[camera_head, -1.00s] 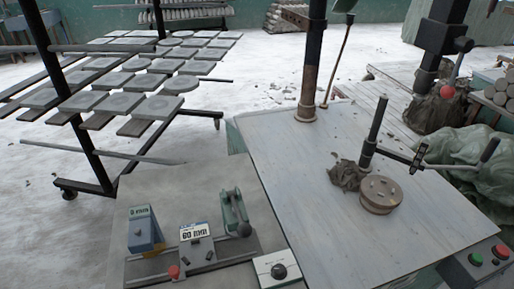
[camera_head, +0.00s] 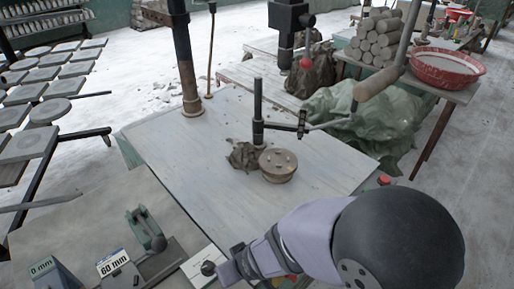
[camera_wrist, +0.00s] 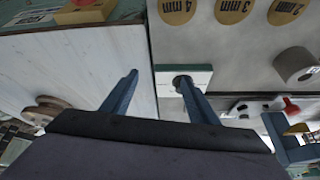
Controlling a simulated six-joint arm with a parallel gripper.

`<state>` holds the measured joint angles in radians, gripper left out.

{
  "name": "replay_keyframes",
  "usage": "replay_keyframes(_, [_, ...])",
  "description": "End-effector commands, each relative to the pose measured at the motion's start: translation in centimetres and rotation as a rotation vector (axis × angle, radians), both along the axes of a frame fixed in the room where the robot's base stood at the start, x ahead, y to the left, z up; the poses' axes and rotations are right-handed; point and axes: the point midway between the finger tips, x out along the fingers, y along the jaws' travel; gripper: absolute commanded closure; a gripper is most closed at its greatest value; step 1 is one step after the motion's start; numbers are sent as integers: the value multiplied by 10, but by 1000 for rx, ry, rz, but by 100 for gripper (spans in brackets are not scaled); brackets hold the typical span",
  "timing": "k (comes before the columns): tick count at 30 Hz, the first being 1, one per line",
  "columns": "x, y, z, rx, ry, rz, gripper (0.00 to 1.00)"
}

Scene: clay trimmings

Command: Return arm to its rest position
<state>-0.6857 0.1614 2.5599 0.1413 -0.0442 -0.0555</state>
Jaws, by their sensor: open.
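My arm reaches in from the lower right of the head view, pale lilac with a large black joint. My gripper (camera_head: 224,271) is at its left end, low over the front left edge of the worktable, beside a small white box with a black knob (camera_head: 208,267). In the wrist view my gripper's two blue fingers (camera_wrist: 158,77) are spread apart with nothing between them. The right fingertip overlaps the knob (camera_wrist: 181,82) there; I cannot tell whether they touch.
A round wooden disc (camera_head: 278,164) and clay trimmings (camera_head: 244,156) lie on the worktable (camera_head: 190,150). A black post with a side handle stands beside them. A 60 mm block (camera_head: 113,262) and a green clamp (camera_head: 146,228) sit at the lower left. Green sheeting (camera_head: 365,118) lies behind.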

Motion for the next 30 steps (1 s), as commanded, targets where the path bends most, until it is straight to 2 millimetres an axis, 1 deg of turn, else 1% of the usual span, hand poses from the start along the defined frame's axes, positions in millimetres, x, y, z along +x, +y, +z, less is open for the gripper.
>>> replay_keyframes(1, [8,-28,5,-20,35,-74,46])
replay_keyframes(4, [9,-79,12,-66,123,-196,46])
replay_keyframes(5, [7,-94,14,-78,148,-230,46])
replay_keyframes(6, [4,-113,17,-92,183,-278,46])
replay_keyframes(9, [-9,-153,25,-124,265,-383,46])
replay_keyframes(12, [-24,-184,32,-147,334,-469,46])
replay_keyframes(15, [-38,-204,38,-160,386,-531,46])
replay_keyframes(18, [-47,-216,42,-169,419,-568,46])
replay_keyframes(22, [-52,-221,44,-173,436,-586,46])
replay_keyframes(30, [-52,-221,44,-174,438,-585,46])
